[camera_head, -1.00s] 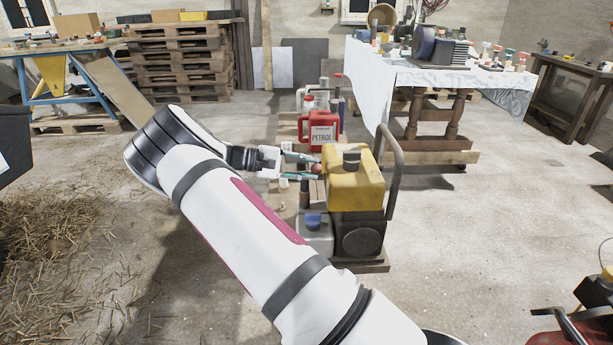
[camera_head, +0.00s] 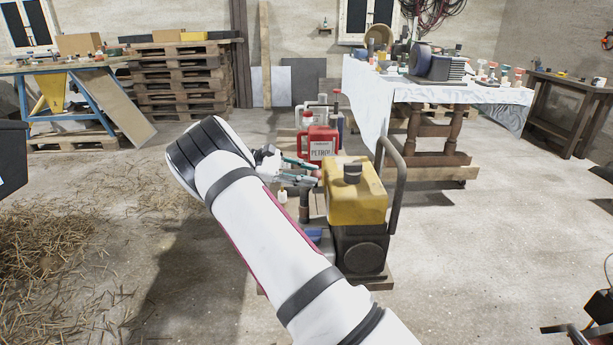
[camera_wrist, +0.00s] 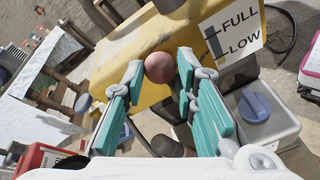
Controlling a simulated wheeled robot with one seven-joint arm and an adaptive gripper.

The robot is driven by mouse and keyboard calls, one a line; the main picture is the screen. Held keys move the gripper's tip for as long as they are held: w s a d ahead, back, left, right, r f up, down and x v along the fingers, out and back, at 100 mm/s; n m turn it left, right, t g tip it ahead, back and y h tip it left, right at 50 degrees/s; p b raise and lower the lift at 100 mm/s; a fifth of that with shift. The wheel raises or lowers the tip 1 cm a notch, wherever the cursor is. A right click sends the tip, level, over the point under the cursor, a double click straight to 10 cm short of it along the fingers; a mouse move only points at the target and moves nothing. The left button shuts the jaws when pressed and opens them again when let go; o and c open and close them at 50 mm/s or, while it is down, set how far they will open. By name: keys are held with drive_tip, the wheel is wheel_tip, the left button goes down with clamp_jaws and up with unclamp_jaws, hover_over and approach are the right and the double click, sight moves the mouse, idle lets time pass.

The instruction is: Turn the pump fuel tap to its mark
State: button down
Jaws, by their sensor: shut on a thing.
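The pump has a yellow fuel tank (camera_head: 354,204) on a dark engine block (camera_head: 362,250) at the middle of the head view. A round reddish-brown knob (camera_wrist: 159,68), apparently the tap's, sits at the tank's side in the wrist view. My gripper (camera_head: 310,170) reaches the tank's left side, its teal fingers shut on the knob. A white label (camera_wrist: 231,28) on the tank reads FULL and LOW, with a dark mark beside the words. I cannot make out the tap's own mark or its stem behind the fingers.
A red petrol can (camera_head: 317,142) stands behind the gripper. A grey container with a blue cap (camera_wrist: 254,105) is close right in the wrist view. A dark tube handle (camera_head: 394,185) rises right of the tank. A cloth-covered table (camera_head: 366,95) stands behind.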

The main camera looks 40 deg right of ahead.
drive_tip(key=shift+s+d+f, duration=0.1)
drive_tip(key=shift+d+f, duration=0.05)
drive_tip(key=c, duration=1.2)
unclamp_jaws()
drive_tip(key=shift+c, duration=0.2)
drive_tip(key=v, duration=1.2)
